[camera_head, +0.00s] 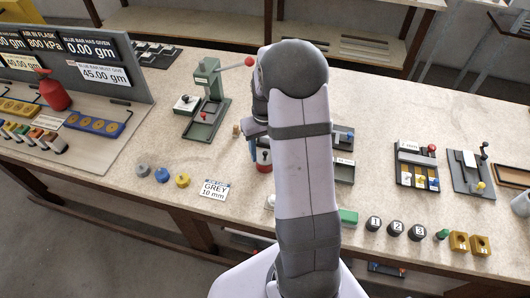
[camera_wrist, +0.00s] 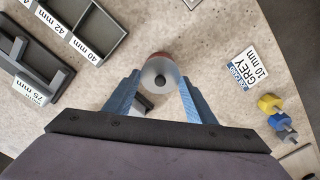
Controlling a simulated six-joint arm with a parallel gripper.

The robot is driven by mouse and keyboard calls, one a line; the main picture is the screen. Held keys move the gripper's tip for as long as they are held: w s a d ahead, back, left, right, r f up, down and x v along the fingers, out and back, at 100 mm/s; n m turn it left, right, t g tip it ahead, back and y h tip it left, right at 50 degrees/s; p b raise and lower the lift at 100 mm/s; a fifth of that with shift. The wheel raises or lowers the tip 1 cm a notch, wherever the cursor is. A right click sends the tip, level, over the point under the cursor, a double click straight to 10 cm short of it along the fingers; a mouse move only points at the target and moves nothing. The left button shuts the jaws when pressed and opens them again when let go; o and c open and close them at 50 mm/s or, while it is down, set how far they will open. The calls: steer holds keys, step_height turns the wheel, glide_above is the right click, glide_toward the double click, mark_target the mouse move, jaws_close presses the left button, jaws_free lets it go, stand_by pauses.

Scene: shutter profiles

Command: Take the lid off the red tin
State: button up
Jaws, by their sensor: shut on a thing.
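The red tin (camera_head: 264,168) stands on the bench, partly hidden behind my arm in the head view. In the head view one blue finger of my gripper (camera_head: 255,149) shows just above the tin. I cannot tell whether the lid is seated or slightly raised.
A green press (camera_head: 210,90) stands behind and left. A GREY 10 mm card (camera_head: 214,190) and grey, blue and yellow knobs (camera_head: 162,176) lie in front left. Grey compartment trays (camera_wrist: 85,25) are close beside the tin.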

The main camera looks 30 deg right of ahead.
mark_target(265, 152)
step_height(265, 152, up, 10)
steer(key=f+b, duration=0.1)
steer(key=b, duration=0.1)
steer(key=shift+n, duration=0.7)
steer(key=s+a+f, duration=0.1)
steer(key=a+f, duration=0.2)
steer(key=a, duration=0.2)
steer(key=a+f, duration=0.3)
steer(key=a, duration=0.2)
steer(key=s+a+f, duration=0.1)
steer(key=a+f, duration=0.3)
steer(key=a, duration=0.1)
steer(key=shift+s+a+f, duration=0.1)
steer(key=shift+s+a, duration=0.05)
steer(key=shift+s, duration=0.2)
steer(key=shift+w, duration=0.1)
